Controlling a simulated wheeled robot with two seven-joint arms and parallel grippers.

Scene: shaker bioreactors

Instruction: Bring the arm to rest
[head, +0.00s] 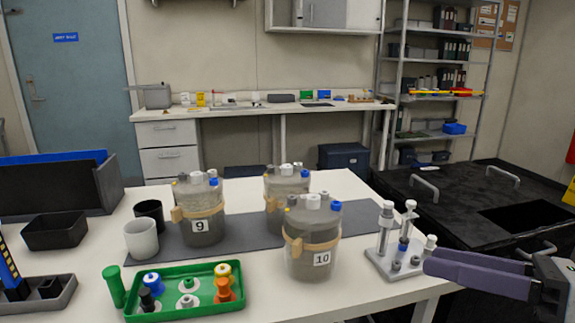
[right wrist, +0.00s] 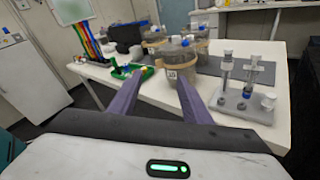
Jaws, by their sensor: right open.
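My right gripper (head: 428,267) comes in from the lower right in the head view, over the table's right edge. Its two purple fingers are apart with nothing between them; they also show in the right wrist view (right wrist: 160,100). It is just right of a grey rack (head: 385,265) holding syringe-like pieces, and it seems not to touch it. Bioreactor 10 (head: 312,243) stands left of that rack, clear of the fingers in the head view. Bioreactor 9 (head: 203,212) and a third bioreactor (head: 285,190) stand farther back. My left gripper is not in view.
A green tray (head: 240,300) with several coloured caps lies at the front of the white table (head: 345,295). A white cup (head: 141,239), a black cup (head: 150,212) and a black bin (head: 55,232) stand left. A black bench (head: 445,205) with a sink is at right.

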